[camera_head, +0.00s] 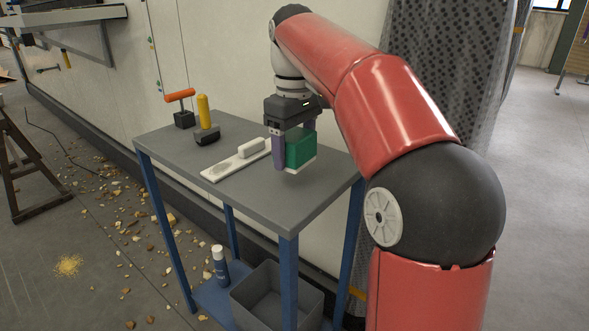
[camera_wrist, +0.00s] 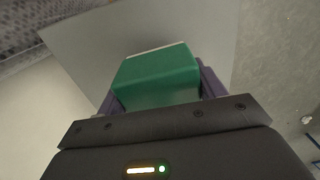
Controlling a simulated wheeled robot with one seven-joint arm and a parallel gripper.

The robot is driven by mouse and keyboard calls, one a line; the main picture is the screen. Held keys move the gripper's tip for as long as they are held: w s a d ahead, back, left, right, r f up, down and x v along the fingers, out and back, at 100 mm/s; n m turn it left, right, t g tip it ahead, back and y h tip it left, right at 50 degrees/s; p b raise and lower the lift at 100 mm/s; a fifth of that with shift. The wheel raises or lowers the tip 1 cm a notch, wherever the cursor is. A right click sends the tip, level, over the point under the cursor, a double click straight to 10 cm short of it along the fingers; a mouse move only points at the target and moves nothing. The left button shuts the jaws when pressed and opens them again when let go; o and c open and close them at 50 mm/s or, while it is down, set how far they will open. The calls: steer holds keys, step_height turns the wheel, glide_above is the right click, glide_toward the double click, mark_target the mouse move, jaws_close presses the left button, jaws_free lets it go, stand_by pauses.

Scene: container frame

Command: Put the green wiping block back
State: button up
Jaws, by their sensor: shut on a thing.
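The green wiping block (camera_head: 300,146) has a pale layer along its bottom. It is between the purple fingers of my gripper (camera_head: 294,150), which is shut on it, at the right part of the grey table top (camera_head: 265,198). The block looks upright, at or just above the table; I cannot tell whether it touches. In the wrist view the green block (camera_wrist: 158,76) fills the space between the two fingers (camera_wrist: 160,88), with the grey table top behind it.
Left of the block lies a white float with a handle (camera_head: 232,163). A yellow-handled tool (camera_head: 205,115) and an orange-handled tool (camera_head: 181,98) stand at the back left. A bottle (camera_head: 220,265) and grey bin (camera_head: 262,295) are on the lower shelf. The front table top is clear.

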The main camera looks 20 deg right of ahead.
mark_target(294, 134)
steer(key=shift+f, duration=1.95)
steer(key=o, duration=1.1)
steer(key=shift+f, duration=0.1)
steer(key=shift+f+b, duration=0.25)
steer(key=shift+b, duration=0.35)
step_height(294, 134, up, 8)
steer(key=shift+r+p, duration=0.1)
steer(key=shift+p, duration=1.05)
